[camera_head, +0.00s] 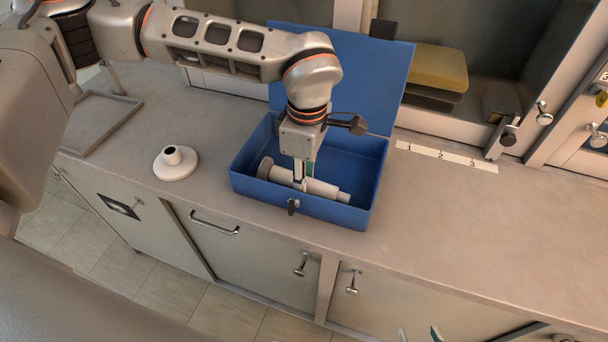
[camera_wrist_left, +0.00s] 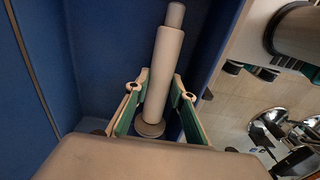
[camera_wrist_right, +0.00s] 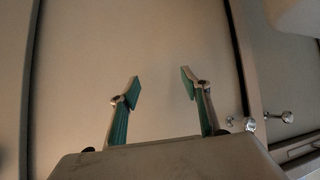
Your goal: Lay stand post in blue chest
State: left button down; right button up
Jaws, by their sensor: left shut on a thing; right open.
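The blue chest (camera_head: 352,215) stands on the counter with its lid (camera_head: 375,85) raised at the back. The stand post (camera_head: 322,187), a pale cylinder with a narrower end and a round flange, lies lengthwise inside it. My left gripper (camera_head: 302,180) reaches down into the chest and is shut on the post. In the left wrist view the post (camera_wrist_left: 165,70) sits between the left fingers (camera_wrist_left: 153,105), with the blue walls around it. My right gripper (camera_wrist_right: 160,85) is open and empty in front of a cabinet panel. In the head view only its fingertips show at the bottom edge.
A white round base with a short socket (camera_head: 175,162) stands on the counter left of the chest. A grey tray (camera_head: 100,120) is at the far left. A numbered white strip (camera_head: 447,156) lies right of the chest. The counter's right part is clear.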

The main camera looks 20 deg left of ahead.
pick_arm(q)
jog(key=c, duration=1.6)
grip_release()
jog(key=shift+c, duration=0.2)
notch_tip(320, 180, up, 12)
jog(key=shift+d, duration=0.2)
